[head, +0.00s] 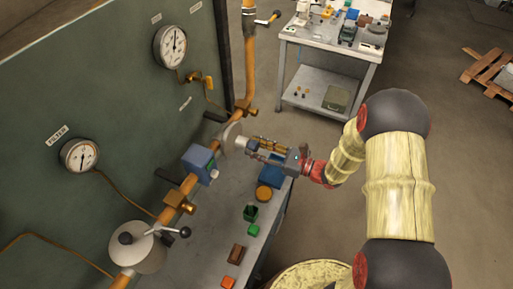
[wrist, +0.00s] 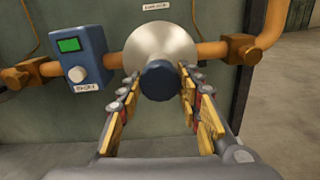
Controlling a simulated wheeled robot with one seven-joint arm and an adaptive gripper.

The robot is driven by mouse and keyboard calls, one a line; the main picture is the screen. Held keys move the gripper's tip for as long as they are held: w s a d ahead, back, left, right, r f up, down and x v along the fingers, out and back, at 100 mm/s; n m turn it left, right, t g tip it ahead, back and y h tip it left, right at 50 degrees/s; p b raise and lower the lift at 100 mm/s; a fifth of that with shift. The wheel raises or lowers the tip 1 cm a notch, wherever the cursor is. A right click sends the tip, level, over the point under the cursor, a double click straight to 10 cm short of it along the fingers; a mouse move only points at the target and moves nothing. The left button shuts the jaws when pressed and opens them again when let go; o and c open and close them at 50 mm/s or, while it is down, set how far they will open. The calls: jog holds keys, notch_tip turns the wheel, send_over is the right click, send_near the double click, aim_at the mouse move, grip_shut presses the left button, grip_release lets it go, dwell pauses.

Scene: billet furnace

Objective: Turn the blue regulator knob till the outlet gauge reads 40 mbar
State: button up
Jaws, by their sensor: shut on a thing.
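The blue regulator knob (wrist: 160,81) faces my wrist camera, in front of the pale round regulator body (wrist: 165,43) on the orange pipe. My gripper (wrist: 159,90) is shut on the knob, one finger on its left side and one on its right. In the head view my gripper (head: 243,146) reaches left to the regulator disc (head: 229,139); its fingers hide the knob there. Two white dial gauges are on the green panel: an upper one (head: 171,46) and a lower-left one (head: 80,155) labelled FILTER. Their scales are too small to read. The upper needle points roughly upward.
A blue box with a green display (wrist: 80,55) sits on the pipe just left of the regulator. Small coloured blocks, including a green one (head: 251,212), lie on the bench below. A trolley (head: 335,36) stands behind.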

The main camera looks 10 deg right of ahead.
jog(key=shift+r+m+p, duration=0.2)
jog(key=shift+m+p, duration=0.9)
jog(key=shift+p, duration=0.05)
jog(key=shift+f+m+p, duration=0.15)
jog(key=shift+m+p, duration=0.45)
jog(key=shift+m, duration=0.4)
jog(key=o, duration=1.2)
jog(key=shift+c, duration=0.2)
jog(key=shift+s+d, duration=0.1)
jog(key=v, duration=1.1)
jog(key=shift+s+d, duration=0.2)
jog(key=shift+d, duration=0.15)
